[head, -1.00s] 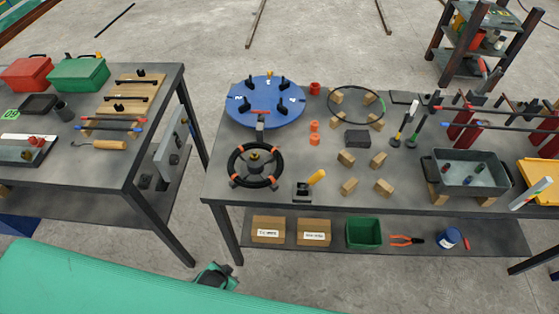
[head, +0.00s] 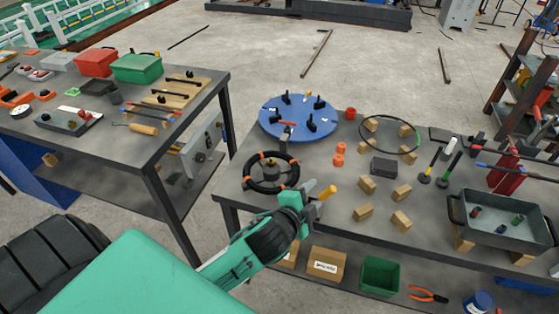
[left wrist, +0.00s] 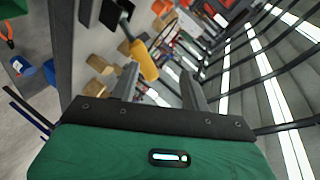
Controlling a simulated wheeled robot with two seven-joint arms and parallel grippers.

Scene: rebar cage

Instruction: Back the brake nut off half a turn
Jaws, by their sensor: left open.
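A black handwheel (head: 262,187) with orange marks stands at the bench's left front corner. A small brassy piece at its hub (head: 270,162) may be the brake nut; I cannot tell for sure. A blue disc (head: 298,131) with several black pegs lies behind it. My left gripper (head: 317,198) is open, right of the handwheel, close to a yellow handle (head: 328,192). In the left wrist view the yellow handle (left wrist: 144,62) shows beyond and between the open fingers, and I see no grip on it. The handle's dark base is mostly hidden in the head view.
Wooden blocks (head: 364,212), orange pieces (head: 339,154) and a dark box (head: 383,166) stand right of the gripper. A grey tray (head: 505,222) is farther right. A second bench (head: 150,158) stands left, with a floor gap between. The lower shelf holds boxes (head: 326,265).

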